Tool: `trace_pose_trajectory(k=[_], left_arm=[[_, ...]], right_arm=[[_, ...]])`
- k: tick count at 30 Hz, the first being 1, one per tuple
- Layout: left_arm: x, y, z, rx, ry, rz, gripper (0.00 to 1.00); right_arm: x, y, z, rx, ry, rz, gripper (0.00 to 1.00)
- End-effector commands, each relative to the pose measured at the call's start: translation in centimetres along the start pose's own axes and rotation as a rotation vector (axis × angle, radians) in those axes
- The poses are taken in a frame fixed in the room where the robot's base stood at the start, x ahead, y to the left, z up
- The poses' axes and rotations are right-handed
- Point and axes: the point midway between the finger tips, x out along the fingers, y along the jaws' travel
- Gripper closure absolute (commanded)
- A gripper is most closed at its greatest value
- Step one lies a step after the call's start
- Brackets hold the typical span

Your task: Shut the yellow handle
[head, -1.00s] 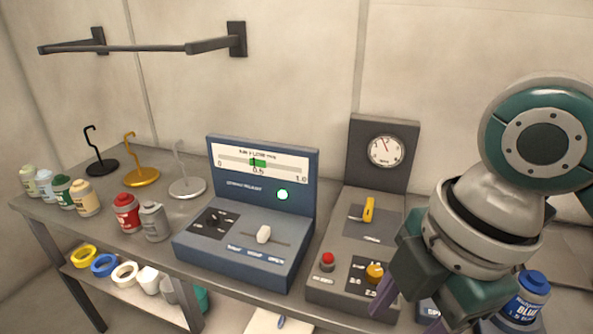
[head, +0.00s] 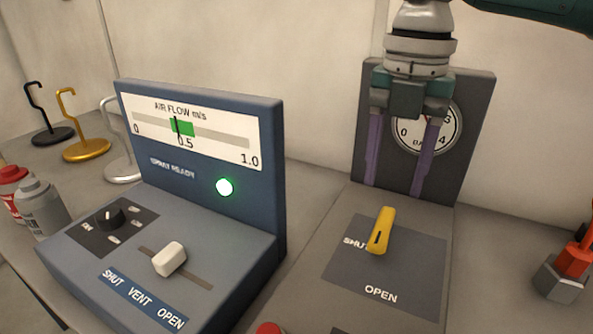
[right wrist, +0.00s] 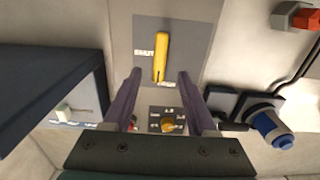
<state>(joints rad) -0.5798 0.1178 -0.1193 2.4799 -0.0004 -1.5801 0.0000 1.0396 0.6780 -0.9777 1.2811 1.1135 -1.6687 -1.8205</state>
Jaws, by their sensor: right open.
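The yellow handle (head: 381,230) sits on a dark plate (head: 345,268) on the grey panel, with SHUT printed at its left and OPEN below. Its marked end points down toward OPEN. My right gripper (head: 393,188) comes down from the top, its two purple fingers open and apart, in front of the gauge board. In the right wrist view the handle (right wrist: 161,57) lies between and just beyond the fingertips (right wrist: 160,74). Nothing is in the fingers, and they do not visibly touch the handle. My left gripper is not in view.
A round gauge (head: 440,128) is on the upright board behind my fingers. A blue air flow console (head: 262,150) with a lit green lamp stands at the left. A yellow knob (right wrist: 168,125) shows in the right wrist view. An orange and grey object (head: 562,282) lies at the right.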

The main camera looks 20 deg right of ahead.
Motion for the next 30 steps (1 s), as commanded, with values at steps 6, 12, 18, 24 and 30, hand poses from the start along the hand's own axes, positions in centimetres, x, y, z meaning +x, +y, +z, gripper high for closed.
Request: trace_pose_trajectory(k=[6, 12, 18, 24, 30], left_arm=[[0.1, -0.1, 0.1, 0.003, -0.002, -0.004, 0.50], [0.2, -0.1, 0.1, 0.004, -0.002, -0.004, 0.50], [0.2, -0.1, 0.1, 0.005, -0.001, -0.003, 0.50], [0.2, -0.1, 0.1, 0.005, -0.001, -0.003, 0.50], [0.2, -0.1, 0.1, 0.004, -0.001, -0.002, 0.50]], right_arm=[[4.3, 0.0, -0.1, 0.002, 0.001, -0.003, 0.43], [6.7, 0.0, 0.0, 0.001, -0.001, -0.001, 0.43], [7.2, 0.0, 0.0, 0.000, -0.003, 0.000, 0.43], [7.1, 0.0, 0.0, 0.000, -0.002, 0.000, 0.49], [7.1, 0.0, 0.0, 0.001, -0.002, 0.000, 0.72]])
